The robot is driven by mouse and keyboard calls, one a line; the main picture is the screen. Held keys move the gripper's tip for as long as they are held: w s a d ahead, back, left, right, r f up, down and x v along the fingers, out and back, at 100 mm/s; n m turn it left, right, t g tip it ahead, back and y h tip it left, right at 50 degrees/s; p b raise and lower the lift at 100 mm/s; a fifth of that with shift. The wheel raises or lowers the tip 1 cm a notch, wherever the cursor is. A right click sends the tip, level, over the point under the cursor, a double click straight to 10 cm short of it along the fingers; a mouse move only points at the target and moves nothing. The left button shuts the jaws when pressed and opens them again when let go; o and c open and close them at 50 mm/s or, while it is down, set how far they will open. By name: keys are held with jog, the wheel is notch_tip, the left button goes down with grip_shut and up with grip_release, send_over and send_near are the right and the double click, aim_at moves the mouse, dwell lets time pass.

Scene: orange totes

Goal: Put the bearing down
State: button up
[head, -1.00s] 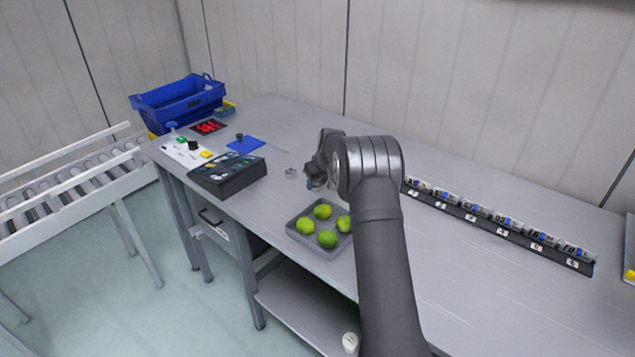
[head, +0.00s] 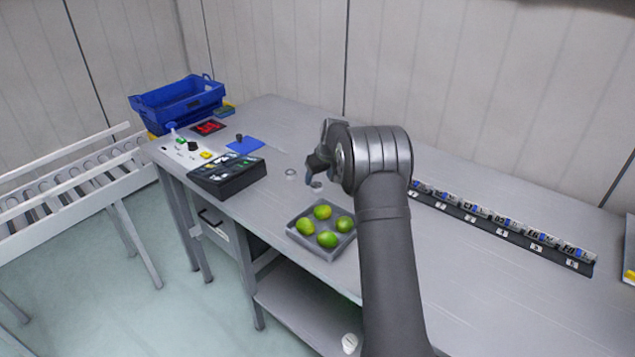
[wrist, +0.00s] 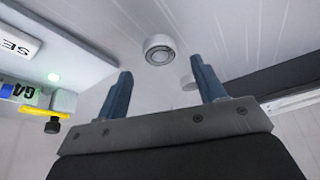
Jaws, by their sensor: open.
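The bearing (wrist: 160,48), a short pale ring with a dark centre, sits on a pale surface in the wrist view, just beyond and between my fingertips. My gripper (wrist: 160,66) is open, its two blue fingers apart and nothing held between them. In the head view my gripper (head: 311,178) hangs over the bench, seen from the side. A small grey round piece (head: 317,184) lies beside the fingers there, and a grey ring (head: 291,173) lies to its left.
A grey tray (head: 302,245) with several green fruits stands in front of my gripper. A black sloped panel (head: 228,180), a blue plate (head: 245,146) and a blue crate (head: 178,103) are to the left. A labelled rail (head: 500,232) runs along the back right.

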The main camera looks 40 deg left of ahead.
aim_at(316, 186)
jog(key=v, duration=0.8)
jog(key=x, duration=1.2)
jog(key=shift+f, duration=0.3)
notch_tip(316, 186, up, 3)
jog(key=shift+f, duration=0.1)
jog(key=shift+r, duration=0.45)
